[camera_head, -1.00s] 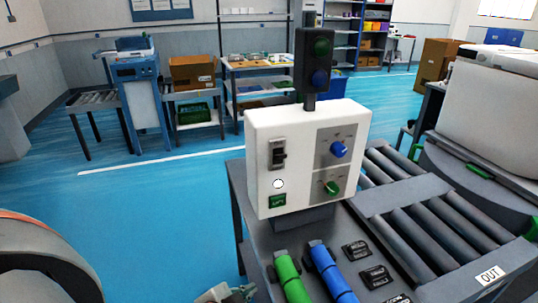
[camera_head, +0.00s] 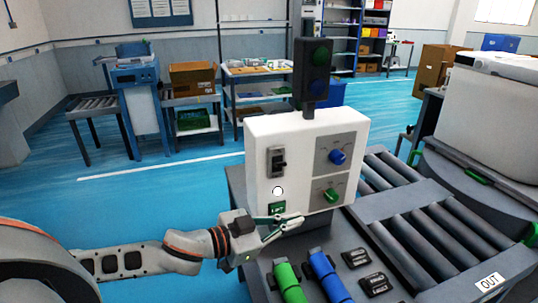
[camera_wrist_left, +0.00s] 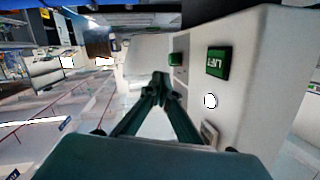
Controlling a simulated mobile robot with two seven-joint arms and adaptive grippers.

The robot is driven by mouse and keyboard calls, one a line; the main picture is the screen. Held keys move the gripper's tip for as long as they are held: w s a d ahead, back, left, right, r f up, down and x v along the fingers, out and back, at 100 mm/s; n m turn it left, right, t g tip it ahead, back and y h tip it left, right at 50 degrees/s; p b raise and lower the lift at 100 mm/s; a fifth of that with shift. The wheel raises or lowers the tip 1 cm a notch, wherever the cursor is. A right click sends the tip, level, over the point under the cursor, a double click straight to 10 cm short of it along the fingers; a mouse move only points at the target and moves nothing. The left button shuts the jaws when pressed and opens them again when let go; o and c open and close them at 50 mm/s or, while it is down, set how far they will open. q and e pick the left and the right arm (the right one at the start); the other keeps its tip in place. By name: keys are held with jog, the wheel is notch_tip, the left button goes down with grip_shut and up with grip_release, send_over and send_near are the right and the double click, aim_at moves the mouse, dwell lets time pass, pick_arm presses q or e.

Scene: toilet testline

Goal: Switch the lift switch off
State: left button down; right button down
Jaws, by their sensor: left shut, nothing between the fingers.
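The lift switch (camera_head: 278,161) is a dark toggle on a light plate at the upper left of the white control box (camera_head: 265,135). A white round lamp (camera_head: 277,191) and a green label (camera_head: 277,208) sit below it. In the left wrist view the label (camera_wrist_left: 218,63) reads LIFT, and the switch plate (camera_wrist_left: 208,132) shows only partly. My left gripper (camera_head: 298,222) is shut and empty, in front of the box's lower part, below the toggle. Its fingertips (camera_wrist_left: 160,80) show beside the box face; contact is unclear. My right gripper is not in view.
A blue knob (camera_head: 338,157) and a green knob (camera_head: 331,195) are on the box's right half. Green (camera_head: 288,282) and blue (camera_head: 327,276) cylinders lie in front. Rollers (camera_head: 420,236) are to the right. A dark signal light (camera_head: 312,70) stands behind.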

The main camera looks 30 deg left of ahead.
pick_arm(q)
notch_tip(320, 180, up, 5)
jog(key=a+g+h, duration=0.2)
jog(key=a+h, duration=0.1)
jog(key=n+g, duration=0.1)
jog(key=n, duration=0.4)
send_near(280, 164)
jog(key=a, duration=0.1)
jog(key=a+r, duration=0.1)
jog(key=a, duration=0.1)
jog(key=shift+s+r+h, duration=0.1)
jog(key=shift+r+h, duration=0.2)
jog(key=shift+r, duration=0.05)
jog(key=b+x, duration=0.4)
jog(key=x, duration=0.6)
jog(key=shift+f, duration=0.25)
jog(key=shift+d+r, duration=0.1)
